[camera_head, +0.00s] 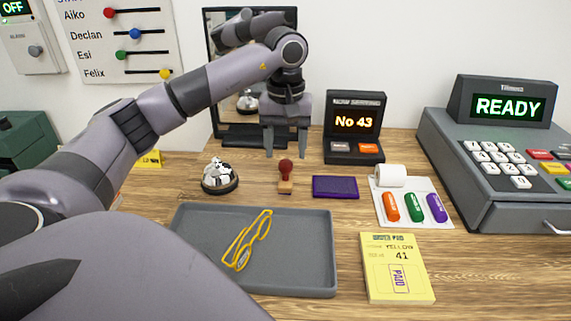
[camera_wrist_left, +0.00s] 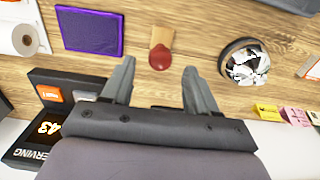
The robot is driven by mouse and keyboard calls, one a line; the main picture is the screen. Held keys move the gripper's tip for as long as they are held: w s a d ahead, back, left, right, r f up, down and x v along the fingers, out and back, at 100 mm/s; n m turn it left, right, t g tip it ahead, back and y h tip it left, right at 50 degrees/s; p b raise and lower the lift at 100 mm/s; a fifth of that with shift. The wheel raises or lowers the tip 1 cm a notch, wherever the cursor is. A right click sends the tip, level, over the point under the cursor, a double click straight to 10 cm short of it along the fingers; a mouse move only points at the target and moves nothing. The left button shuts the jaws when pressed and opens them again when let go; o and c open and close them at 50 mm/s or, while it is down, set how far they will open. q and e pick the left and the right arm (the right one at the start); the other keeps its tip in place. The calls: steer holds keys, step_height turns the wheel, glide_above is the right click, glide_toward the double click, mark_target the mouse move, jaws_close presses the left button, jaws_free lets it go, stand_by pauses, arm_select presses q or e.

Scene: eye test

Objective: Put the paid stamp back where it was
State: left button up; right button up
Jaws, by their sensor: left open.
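The paid stamp (camera_head: 286,168) has a red knob on a small wooden block and stands on the wooden counter between the bell and the ink pad. It also shows in the wrist view (camera_wrist_left: 160,55), top centre. My left gripper (camera_head: 285,154) is open and empty, fingers pointing down, above and a little behind the stamp. In the wrist view the two fingers (camera_wrist_left: 159,68) stand apart, with the red knob between and just beyond their tips. The purple ink pad (camera_head: 335,187) lies right of the stamp. A yellow ticket pad (camera_head: 397,268) carries a purple PAID mark. My right gripper is not in view.
A silver bell (camera_head: 220,177) stands left of the stamp. A grey tray (camera_head: 300,278) holds yellow glasses (camera_head: 246,240). A No 43 display (camera_head: 354,128) stands behind the ink pad. A white card (camera_head: 405,218) with coloured pieces and the cash register (camera_head: 500,160) are at right.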

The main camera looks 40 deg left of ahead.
mark_target(285, 161)
arm_select(q)
step_height(285, 161, up, 6)
steer(key=shift+p, duration=0.35)
steer(key=shift+s, duration=0.1)
stand_by(0.4)
